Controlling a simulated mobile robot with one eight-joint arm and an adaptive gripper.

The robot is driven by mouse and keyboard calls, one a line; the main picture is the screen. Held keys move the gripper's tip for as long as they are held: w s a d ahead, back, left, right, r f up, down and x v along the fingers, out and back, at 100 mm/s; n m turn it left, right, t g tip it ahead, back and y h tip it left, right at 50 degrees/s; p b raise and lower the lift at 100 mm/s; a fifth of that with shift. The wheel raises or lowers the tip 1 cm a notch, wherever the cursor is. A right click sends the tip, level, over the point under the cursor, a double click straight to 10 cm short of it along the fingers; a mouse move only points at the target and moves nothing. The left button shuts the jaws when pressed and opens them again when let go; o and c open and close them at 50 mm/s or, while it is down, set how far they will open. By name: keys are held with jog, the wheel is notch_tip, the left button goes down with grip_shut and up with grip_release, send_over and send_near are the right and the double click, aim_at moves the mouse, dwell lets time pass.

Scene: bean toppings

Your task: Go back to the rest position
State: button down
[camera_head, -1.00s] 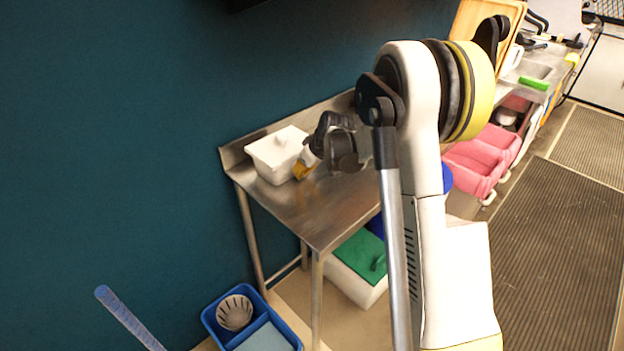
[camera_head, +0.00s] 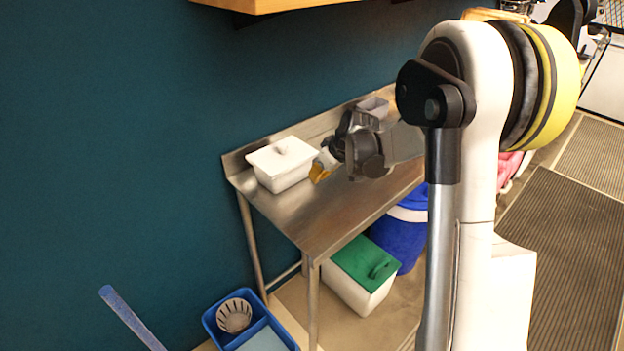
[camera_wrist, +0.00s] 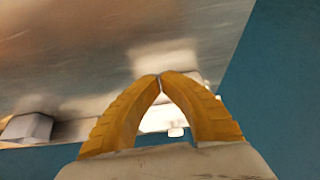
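My gripper (camera_head: 319,172) hangs over the steel table, just right of the white lidded container (camera_head: 283,165). Its yellow fingers show in the wrist view (camera_wrist: 160,80) with their tips together and nothing between them. The bare steel table (camera_head: 320,222) lies around and below the gripper. My large white arm link covers the right part of the table in the head view.
A grey metal container (camera_head: 373,108) stands at the table's back. Below are a white box with a green lid (camera_head: 366,261) and a blue bin (camera_head: 400,235). A wooden shelf edge (camera_head: 270,6) hangs above. A blue tub (camera_head: 209,322) is at the lower left.

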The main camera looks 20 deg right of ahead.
jog(key=s+a+r+m+h, duration=0.15)
jog(key=s+a+r, duration=0.45)
jog(key=s+r, duration=0.6)
jog(key=s+a+m, duration=0.1)
jog(key=s+a, duration=0.1)
jog(key=s, duration=0.7)
jog(key=s+a+m+t, duration=0.1)
jog(key=s+a, duration=0.1)
jog(key=s, duration=0.7)
jog(key=shift+s+a+f+h, duration=0.15)
jog(key=shift+s+a+h, duration=0.2)
jog(key=shift+s+a, duration=0.05)
jog(key=shift+m, duration=0.25)
